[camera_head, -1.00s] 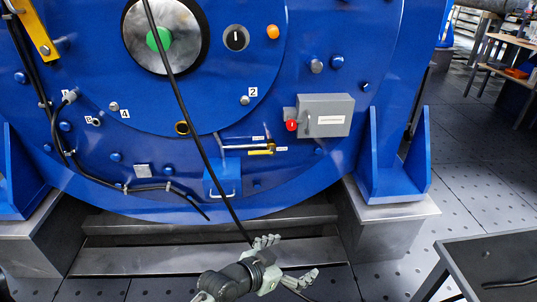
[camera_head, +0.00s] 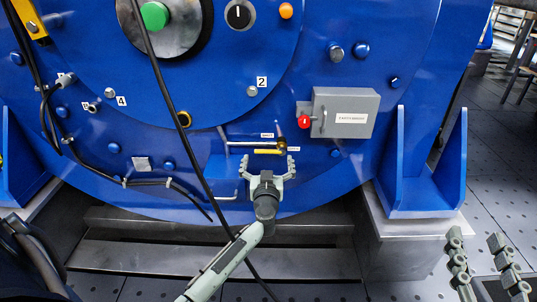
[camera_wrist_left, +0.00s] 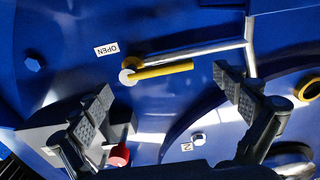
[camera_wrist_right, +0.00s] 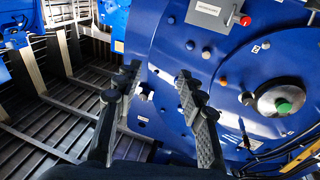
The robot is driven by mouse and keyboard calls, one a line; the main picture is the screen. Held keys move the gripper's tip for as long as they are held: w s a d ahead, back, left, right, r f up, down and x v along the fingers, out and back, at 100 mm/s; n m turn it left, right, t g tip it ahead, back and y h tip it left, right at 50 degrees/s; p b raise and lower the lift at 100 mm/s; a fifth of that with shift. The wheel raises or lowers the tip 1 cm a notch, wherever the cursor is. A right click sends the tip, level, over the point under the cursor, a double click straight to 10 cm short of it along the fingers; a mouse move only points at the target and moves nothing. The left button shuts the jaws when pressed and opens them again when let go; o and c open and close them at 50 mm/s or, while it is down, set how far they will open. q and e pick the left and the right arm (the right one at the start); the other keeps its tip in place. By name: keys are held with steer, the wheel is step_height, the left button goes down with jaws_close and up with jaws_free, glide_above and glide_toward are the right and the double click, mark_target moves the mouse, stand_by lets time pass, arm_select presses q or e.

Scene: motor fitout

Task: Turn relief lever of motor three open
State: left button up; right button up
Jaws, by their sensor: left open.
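The relief lever (camera_head: 267,151) is a short yellow handle on a brass valve (camera_head: 281,143) at the end of a thin pipe, low on the blue motor housing (camera_head: 330,80). In the left wrist view the yellow lever (camera_wrist_left: 165,70) lies between the fingers, apart from both, near a white OPEN label (camera_wrist_left: 106,49). My left gripper (camera_head: 266,162) is open and empty just below the lever in the head view. My right gripper (camera_head: 484,245) is open and empty at the lower right, away from the lever; its spread fingers (camera_wrist_right: 157,82) show in the right wrist view.
A grey box (camera_head: 345,112) with a red knob (camera_head: 304,122) is mounted right of the lever. A black cable (camera_head: 190,140) hangs across the housing, left of the left gripper. A blue bracket (camera_head: 430,170) stands at right. Metal steps (camera_head: 130,255) lie below.

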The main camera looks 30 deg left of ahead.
mark_target(267, 151)
arm_select(q)
steer(key=b+x, duration=0.1)
steer(key=x, duration=0.3)
arm_select(e)
step_height(267, 151, up, 6)
steer(key=s+a+t+y, duration=0.1)
steer(key=t, duration=0.2)
steer(key=shift+s+f+y, duration=0.15)
steer(key=shift+s+y, duration=0.25)
arm_select(q)
steer(key=shift+c, duration=0.2)
steer(key=shift+a+r, duration=0.1)
steer(key=c, duration=1.4)
